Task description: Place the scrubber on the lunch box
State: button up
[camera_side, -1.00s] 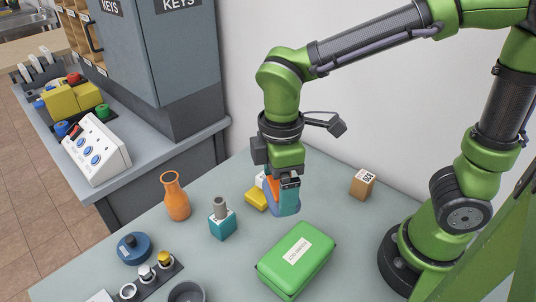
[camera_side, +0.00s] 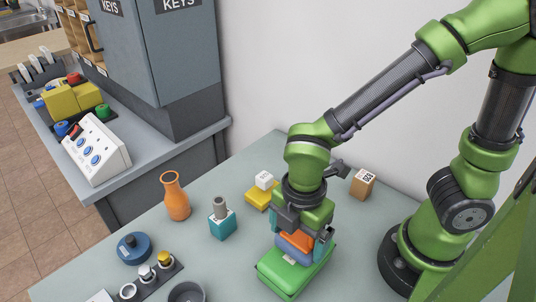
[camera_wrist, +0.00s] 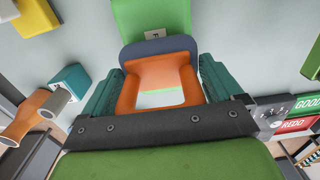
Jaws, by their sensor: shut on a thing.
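The scrubber has an orange handle and a blue-grey base (camera_wrist: 158,46). My gripper (camera_side: 297,247) is shut on the scrubber's orange handle (camera_side: 297,241); in the wrist view its teal fingers sit on both sides of the orange handle (camera_wrist: 160,80). The green lunch box (camera_side: 280,277) lies flat on the table, with a white label partly covered. The scrubber is right over the lunch box, at or very near its lid; I cannot tell if they touch. The lunch box also shows at the top of the wrist view (camera_wrist: 150,18).
A yellow block with a white cube (camera_side: 262,189) and a cardboard box (camera_side: 362,183) stand behind. To the left are a teal block with a grey cylinder (camera_side: 222,222), an orange vase (camera_side: 175,196), a blue round object (camera_side: 134,249) and a dark bowl (camera_side: 187,292).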

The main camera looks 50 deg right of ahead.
jog(key=shift+f, duration=0.2)
jog(key=shift+f, duration=0.15)
jog(key=o, duration=0.9)
jog(key=shift+c, duration=0.2)
notch_tip(320, 180, up, 12)
jog(key=shift+f, duration=0.2)
jog(key=shift+d+r, duration=0.1)
jog(key=shift+r, duration=0.2)
jog(key=w+d+r+m+t+y, duration=0.1)
jog(key=d+r+m+t, duration=0.1)
jog(key=d+m, duration=0.5)
jog(key=w+d+r+m+t+y, duration=0.1)
jog(key=d+m+t, duration=0.4)
jog(key=m, duration=1)
jog(key=shift+w+d+r, duration=0.45)
jog(key=shift+w+d, duration=0.35)
jog(key=shift+d, duration=0.25)
